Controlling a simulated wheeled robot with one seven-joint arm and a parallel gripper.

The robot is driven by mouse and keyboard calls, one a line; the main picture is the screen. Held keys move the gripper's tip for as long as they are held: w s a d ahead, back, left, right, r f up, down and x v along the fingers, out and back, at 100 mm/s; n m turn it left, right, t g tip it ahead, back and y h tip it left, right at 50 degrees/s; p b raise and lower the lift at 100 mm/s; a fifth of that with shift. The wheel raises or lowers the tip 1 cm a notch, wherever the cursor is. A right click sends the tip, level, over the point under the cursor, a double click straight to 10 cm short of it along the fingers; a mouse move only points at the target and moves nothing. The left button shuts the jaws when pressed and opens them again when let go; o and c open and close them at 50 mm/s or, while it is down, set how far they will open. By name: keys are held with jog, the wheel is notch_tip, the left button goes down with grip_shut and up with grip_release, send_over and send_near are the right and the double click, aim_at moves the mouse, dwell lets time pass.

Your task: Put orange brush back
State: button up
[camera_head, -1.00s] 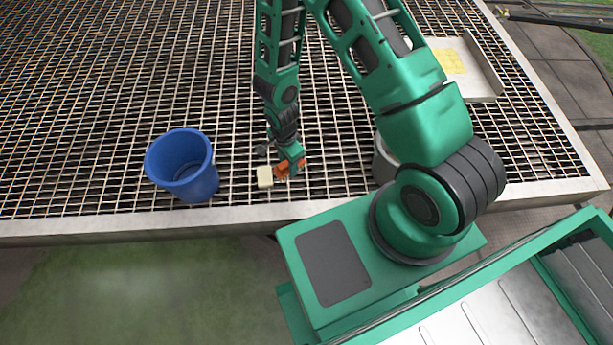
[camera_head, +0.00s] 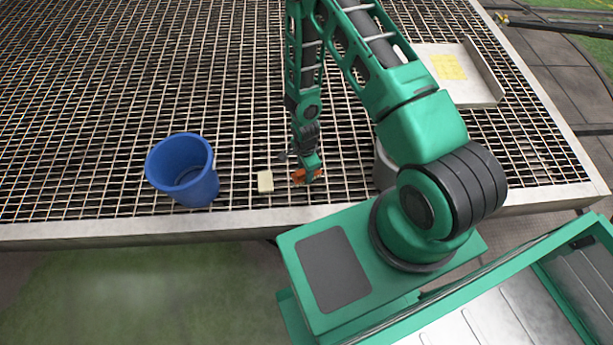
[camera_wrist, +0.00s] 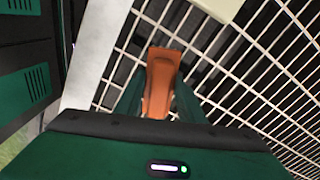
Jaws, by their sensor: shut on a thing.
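The orange brush (camera_head: 304,175) is between the fingers of my gripper (camera_head: 308,172), just above or at the grating; I cannot tell if it touches. In the wrist view the orange brush (camera_wrist: 159,82) sits between the two green fingers of my gripper (camera_wrist: 158,100), which are shut on it. Its lower part is partly hidden by the gripper body. A pale cream block (camera_head: 265,182) lies on the grating just left of the gripper; a pale edge also shows at the top of the wrist view.
A blue bucket (camera_head: 183,165) stands on the grating at left. A pale round container (camera_head: 384,165) is partly hidden behind my arm at right. A grey tray (camera_head: 478,88) with a yellow patch (camera_head: 449,66) lies at the back right. The grating's metal edge (camera_head: 130,226) runs along the front.

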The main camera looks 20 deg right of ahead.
jog(key=shift+w+d+f, duration=0.15)
jog(key=shift+w+f, duration=0.05)
jog(key=shift+f, duration=1.95)
jog(key=shift+f, duration=0.1)
jog(key=o, duration=0.9)
